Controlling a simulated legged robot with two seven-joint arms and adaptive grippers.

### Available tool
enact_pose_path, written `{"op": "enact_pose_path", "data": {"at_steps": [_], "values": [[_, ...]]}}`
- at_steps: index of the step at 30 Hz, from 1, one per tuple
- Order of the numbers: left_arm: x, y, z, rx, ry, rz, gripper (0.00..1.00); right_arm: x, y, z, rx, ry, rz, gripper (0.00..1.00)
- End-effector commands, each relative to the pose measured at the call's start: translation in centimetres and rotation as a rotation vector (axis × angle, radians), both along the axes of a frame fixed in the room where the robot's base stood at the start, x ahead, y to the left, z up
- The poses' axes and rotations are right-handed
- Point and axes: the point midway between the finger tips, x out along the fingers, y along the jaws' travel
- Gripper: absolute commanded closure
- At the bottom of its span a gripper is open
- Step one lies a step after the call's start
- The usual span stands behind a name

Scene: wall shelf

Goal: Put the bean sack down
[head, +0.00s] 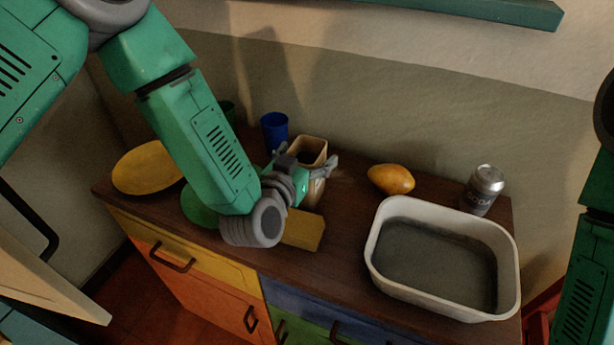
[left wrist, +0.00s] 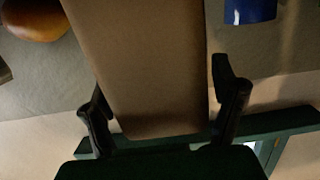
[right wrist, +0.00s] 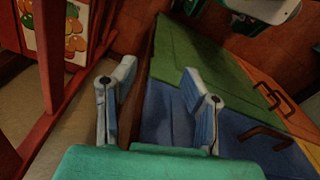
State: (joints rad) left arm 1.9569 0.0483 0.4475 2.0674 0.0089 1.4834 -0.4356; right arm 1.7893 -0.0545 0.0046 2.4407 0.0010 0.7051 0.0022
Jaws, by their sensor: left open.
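The bean sack appears to be the tan, open-topped, box-shaped bag (head: 316,190), standing upright on the wooden cabinet top (head: 345,225). Its dark opening faces up, and my left wrist partly hides its lower front. My left gripper (head: 309,166) is open with its fingers on either side of the sack. In the left wrist view the sack (left wrist: 145,70) fills the space between the spread fingers (left wrist: 165,112), with a gap at the right finger. My right gripper (right wrist: 160,92) is open and empty, low in front of the cabinet; it is outside the head view.
A white tub (head: 375,255) stands to the right, with a can (head: 484,190) behind it and an orange fruit (head: 391,179) nearby. A blue cup (head: 274,130), yellow plate (head: 147,168), green plate (head: 197,208) and yellow block (head: 304,230) are close to my left arm.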

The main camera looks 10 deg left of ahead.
Motion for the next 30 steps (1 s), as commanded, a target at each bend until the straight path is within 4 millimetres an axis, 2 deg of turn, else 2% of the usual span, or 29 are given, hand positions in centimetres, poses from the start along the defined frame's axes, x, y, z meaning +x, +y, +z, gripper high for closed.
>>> {"op": "enact_pose_path", "data": {"at_steps": [4,5,6,10,11,23,26,30], "values": [[0.0,0.0,0.0,0.000,0.000,0.000,0.20,0.0,0.0,0.0,0.000,0.000,0.000,0.60],[0.0,0.0,0.0,0.000,0.000,0.000,0.27,0.0,0.0,0.0,0.000,0.000,0.000,0.60],[0.0,0.0,0.0,0.000,0.000,0.000,0.41,0.0,0.0,0.0,0.000,0.000,0.000,0.60],[0.0,0.0,0.0,0.000,0.001,0.000,0.87,0.0,0.0,0.0,0.000,0.000,0.000,0.60],[0.0,0.0,0.0,0.000,0.001,0.000,0.93,0.0,0.0,0.0,0.000,0.000,0.000,0.60],[0.0,0.0,0.3,-0.001,-0.002,0.001,0.94,0.0,0.0,0.0,0.000,0.000,0.000,0.60],[0.1,0.0,1.0,-0.001,-0.003,0.001,0.94,0.0,0.0,0.0,0.000,0.000,0.000,0.60],[0.0,0.0,3.1,-0.001,-0.007,0.000,0.94,0.0,0.0,0.1,0.000,0.000,0.000,0.60]]}}
